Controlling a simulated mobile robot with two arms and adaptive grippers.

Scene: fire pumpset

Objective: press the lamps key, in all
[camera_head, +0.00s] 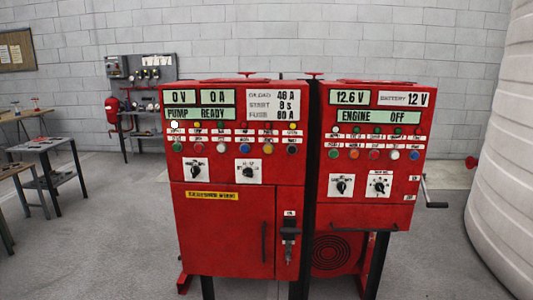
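A red pump control cabinet (222,189) stands ahead, with a second red panel (368,215) joined at its right. The left panel has a row of small lamps and below it a row of coloured keys, among them a green key (177,147) and a blue key (245,148). The right panel has a similar row, with a green key (333,153), a white key (394,155) and a blue key (414,155). The key labels are too small to read, so I cannot tell which is the lamps key. Neither gripper is in view.
Displays read PUMP READY (199,113) and ENGINE OFF (376,117). Rotary knobs and a lever switch (290,234) sit lower. A crank handle (433,190) sticks out at right. A large white tank (505,150) stands far right; workbenches (42,146) stand left. Floor is open left of the cabinet.

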